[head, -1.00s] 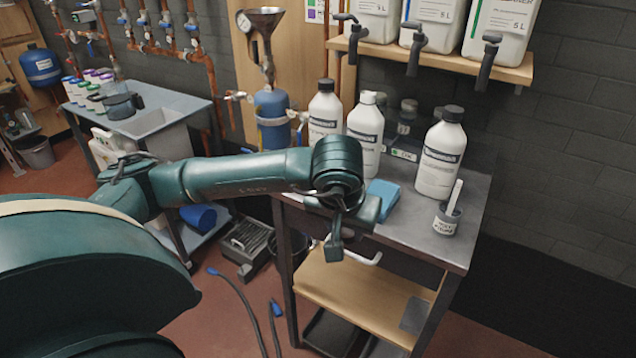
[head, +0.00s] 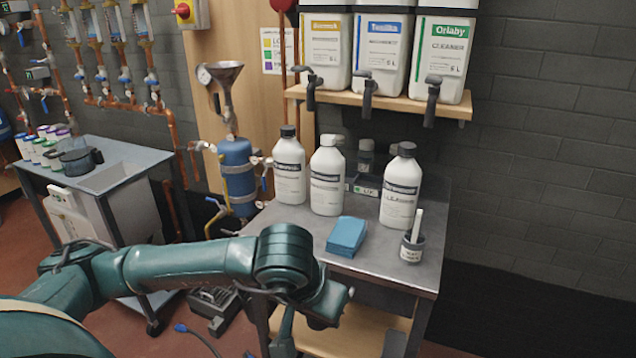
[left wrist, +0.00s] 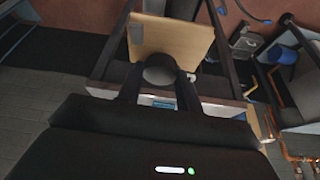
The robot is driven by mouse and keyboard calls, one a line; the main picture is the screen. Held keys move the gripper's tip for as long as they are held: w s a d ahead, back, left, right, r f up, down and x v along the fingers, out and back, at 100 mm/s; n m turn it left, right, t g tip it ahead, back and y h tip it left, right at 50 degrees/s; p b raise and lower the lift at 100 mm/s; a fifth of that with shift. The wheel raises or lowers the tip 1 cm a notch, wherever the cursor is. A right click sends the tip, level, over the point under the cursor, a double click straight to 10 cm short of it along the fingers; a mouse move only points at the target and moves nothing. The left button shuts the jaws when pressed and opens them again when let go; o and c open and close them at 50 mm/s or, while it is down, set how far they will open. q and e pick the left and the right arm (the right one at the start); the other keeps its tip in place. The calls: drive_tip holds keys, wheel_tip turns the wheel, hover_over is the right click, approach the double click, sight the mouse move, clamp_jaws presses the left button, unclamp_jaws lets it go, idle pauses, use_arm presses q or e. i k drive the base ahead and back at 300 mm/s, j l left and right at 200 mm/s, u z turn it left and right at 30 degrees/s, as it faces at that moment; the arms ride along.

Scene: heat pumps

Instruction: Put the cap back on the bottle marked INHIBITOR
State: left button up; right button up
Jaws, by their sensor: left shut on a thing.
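Three white bottles with dark-banded labels stand on the grey bench: a left one with a dark cap (head: 290,172), a middle one with a white top (head: 327,178) and a right one with a dark cap (head: 401,190). The label words are too small to read surely. I cannot tell whether the middle top is a cap or a bare neck. My left gripper (head: 285,335) is low at the bench's front edge, apart from the bottles. In the left wrist view my left gripper (left wrist: 160,88) is shut on a dark round cap-like piece (left wrist: 160,70). My right gripper is not in view.
A blue cloth stack (head: 347,235) and a grey pot with a white stick (head: 412,248) are near the bench front. Tanks with taps (head: 380,50) are on the wall shelf (head: 455,108) above. A lower wooden shelf (head: 345,335) is below.

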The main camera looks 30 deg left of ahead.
sight(327, 164)
drive_tip(key=u, duration=1.1)
drive_tip(key=i+j, duration=0.1)
drive_tip(key=j, duration=0.35)
drive_tip(key=i+j, duration=0.1)
drive_tip(key=j, duration=0.35)
drive_tip(key=i+j, duration=0.1)
drive_tip(key=j, duration=0.8)
drive_tip(key=i, duration=0.05)
